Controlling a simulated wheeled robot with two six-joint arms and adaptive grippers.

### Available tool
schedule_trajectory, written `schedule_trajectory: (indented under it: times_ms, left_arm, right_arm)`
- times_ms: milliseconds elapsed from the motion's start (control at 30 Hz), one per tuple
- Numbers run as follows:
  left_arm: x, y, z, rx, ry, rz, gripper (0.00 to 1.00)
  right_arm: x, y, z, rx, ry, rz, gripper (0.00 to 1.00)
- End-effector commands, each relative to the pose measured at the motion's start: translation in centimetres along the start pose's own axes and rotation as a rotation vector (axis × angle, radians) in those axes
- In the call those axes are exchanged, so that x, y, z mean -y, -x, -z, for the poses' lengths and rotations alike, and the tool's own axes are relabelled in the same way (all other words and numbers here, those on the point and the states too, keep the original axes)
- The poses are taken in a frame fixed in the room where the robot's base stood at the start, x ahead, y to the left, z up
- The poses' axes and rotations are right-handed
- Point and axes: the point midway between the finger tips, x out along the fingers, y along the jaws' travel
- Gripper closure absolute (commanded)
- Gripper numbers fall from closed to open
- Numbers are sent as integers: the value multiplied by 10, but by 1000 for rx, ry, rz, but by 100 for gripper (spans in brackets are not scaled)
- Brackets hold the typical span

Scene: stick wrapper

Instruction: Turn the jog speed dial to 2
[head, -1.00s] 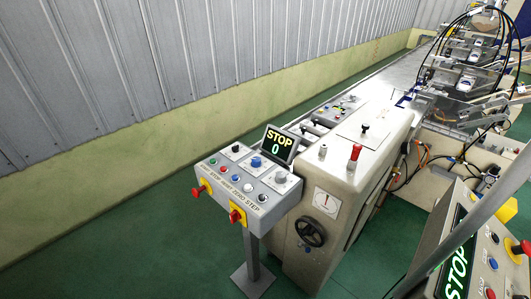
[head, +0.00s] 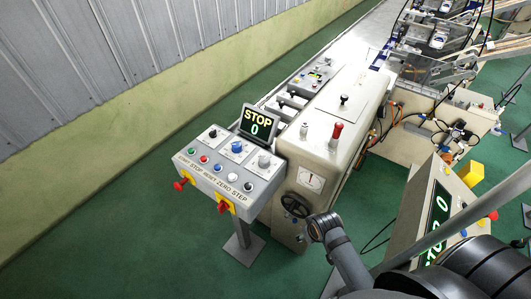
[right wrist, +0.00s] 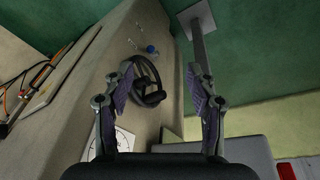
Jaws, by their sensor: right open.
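The grey control panel (head: 222,184) stands on a post at the centre left of the head view. Its upper face has a black knob (head: 212,132), a blue knob (head: 237,146) and a grey knob (head: 264,161). Their small labels are unreadable, so I cannot tell which is the jog speed dial or its setting. The screen (head: 256,122) above reads STOP 0. My right gripper (right wrist: 160,72) is open and empty in the right wrist view, its fingers apart in front of the machine's side. My right arm comes in at the head view's lower right. My left gripper is out of view.
The beige machine (head: 335,125) stands right of the panel, with a black handwheel (head: 296,204) and red-topped lever (head: 336,133). The handwheel also shows in the right wrist view (right wrist: 147,83). Another panel with a screen (head: 437,215) stands at right. Green floor lies open at left.

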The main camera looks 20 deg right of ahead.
Motion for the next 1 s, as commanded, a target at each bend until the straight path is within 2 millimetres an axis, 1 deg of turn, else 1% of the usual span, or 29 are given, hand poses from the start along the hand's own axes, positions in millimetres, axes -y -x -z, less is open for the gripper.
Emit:
schedule_trajectory:
  times_ms: [33,67,100,200,233,367,600,700,767,833,1000]
  left_arm:
    - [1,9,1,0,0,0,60]
    - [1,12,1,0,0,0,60]
    - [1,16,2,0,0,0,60]
    - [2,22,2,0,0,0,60]
    - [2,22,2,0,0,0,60]
    - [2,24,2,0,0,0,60]
    - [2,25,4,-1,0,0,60]
    - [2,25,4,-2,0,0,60]
    - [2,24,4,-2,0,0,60]
    - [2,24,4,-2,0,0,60]
    - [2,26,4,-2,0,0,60]
  right_arm:
    - [0,30,18,-19,8,4,43]
    - [0,46,29,-29,16,8,43]
    - [1,68,44,-40,29,16,43]
    - [4,110,84,-63,78,47,43]
    - [5,116,94,-67,93,57,43]
    - [10,139,138,-86,164,97,43]
    - [19,175,224,-126,315,180,43]
    - [22,190,252,-140,372,209,43]
    - [24,196,263,-145,395,221,43]
    - [24,200,268,-148,410,228,43]
    - [25,198,269,-146,413,231,43]
